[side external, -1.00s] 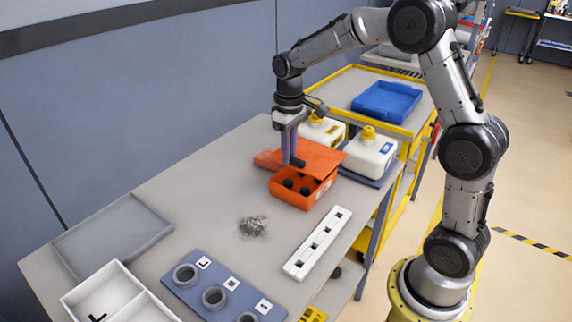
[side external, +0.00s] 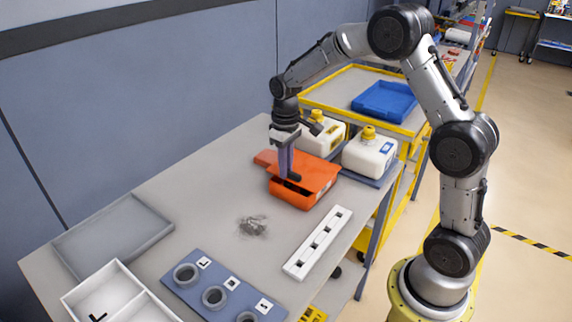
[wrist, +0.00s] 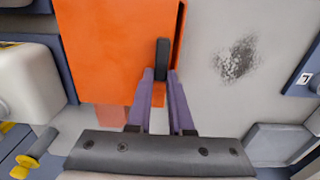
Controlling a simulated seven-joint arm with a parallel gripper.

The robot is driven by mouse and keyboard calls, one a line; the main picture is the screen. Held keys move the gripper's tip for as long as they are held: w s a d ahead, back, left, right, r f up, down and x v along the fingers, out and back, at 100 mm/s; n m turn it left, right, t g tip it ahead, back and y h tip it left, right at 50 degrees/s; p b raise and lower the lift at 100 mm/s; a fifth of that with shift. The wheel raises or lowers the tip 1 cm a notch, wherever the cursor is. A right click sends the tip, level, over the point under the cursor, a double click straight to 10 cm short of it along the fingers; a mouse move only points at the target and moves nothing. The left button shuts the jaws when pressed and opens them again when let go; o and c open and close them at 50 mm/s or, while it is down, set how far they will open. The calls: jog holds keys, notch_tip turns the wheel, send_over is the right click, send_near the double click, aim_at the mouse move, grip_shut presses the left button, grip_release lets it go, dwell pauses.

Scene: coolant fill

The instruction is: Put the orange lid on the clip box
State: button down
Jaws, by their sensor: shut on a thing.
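The orange lid (side external: 312,172) lies over the orange clip box (side external: 305,198) on the grey table. A dark gap shows between them along the front left side, so the lid does not look flush there. My gripper (side external: 290,178) points down and is shut on the lid's black handle. In the wrist view my gripper (wrist: 161,75) has its purple fingers at the handle (wrist: 162,58), near one edge of the lid (wrist: 115,45). The box interior is mostly hidden by the lid.
An orange flat patch (side external: 265,158) lies behind the box. Two white jugs with yellow caps (side external: 369,155) stand close at the back right.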

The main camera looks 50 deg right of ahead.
jog(key=shift+f, duration=0.3)
jog(key=c, duration=0.8)
grip_release()
jog(key=shift+r, duration=0.1)
notch_tip(320, 180, up, 13)
jog(key=s+a+r+t, duration=0.1)
jog(key=s+a+r, duration=0.2)
jog(key=s, duration=0.3)
jog(key=s+a+r+t, duration=0.2)
jog(key=s+r, duration=0.1)
jog(key=s, duration=0.2)
jog(key=s+a+f+t, duration=0.1)
jog(key=s, duration=0.4)
jog(key=s+a+f, duration=0.1)
jog(key=s+f, duration=0.1)
jog(key=s, duration=0.3)
jog(key=s+a+f+t, duration=0.1)
jog(key=s, duration=0.3)
jog(key=shift+s+a+f+t, duration=0.25)
jog(key=shift+s+t, duration=0.05)
jog(key=shift+s, duration=0.1)
